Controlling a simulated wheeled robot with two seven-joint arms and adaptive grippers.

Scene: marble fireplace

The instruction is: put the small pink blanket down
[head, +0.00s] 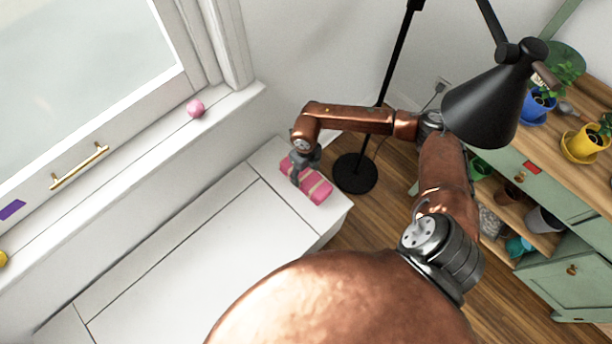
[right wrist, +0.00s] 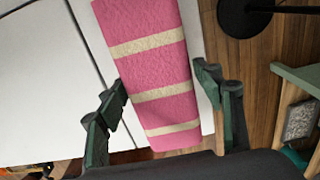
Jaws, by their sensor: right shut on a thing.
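The small pink blanket (head: 317,191) is a folded pink block with cream stripes. It is at the far right end of the white bench top (head: 190,262), under the window. My right gripper (head: 304,174) reaches down onto it from above. In the right wrist view the blanket (right wrist: 155,72) lies between the two dark green fingers of my right gripper (right wrist: 162,84), which is shut on it. The blanket is over the white surface; I cannot tell whether its underside touches. My left gripper is not in view.
A black floor lamp stands on a round base (head: 355,174) just right of the bench end, its shade (head: 492,106) near my right arm. A pink ball (head: 195,108) sits on the window sill. A green cabinet (head: 560,190) with plants is at right. Most of the bench is clear.

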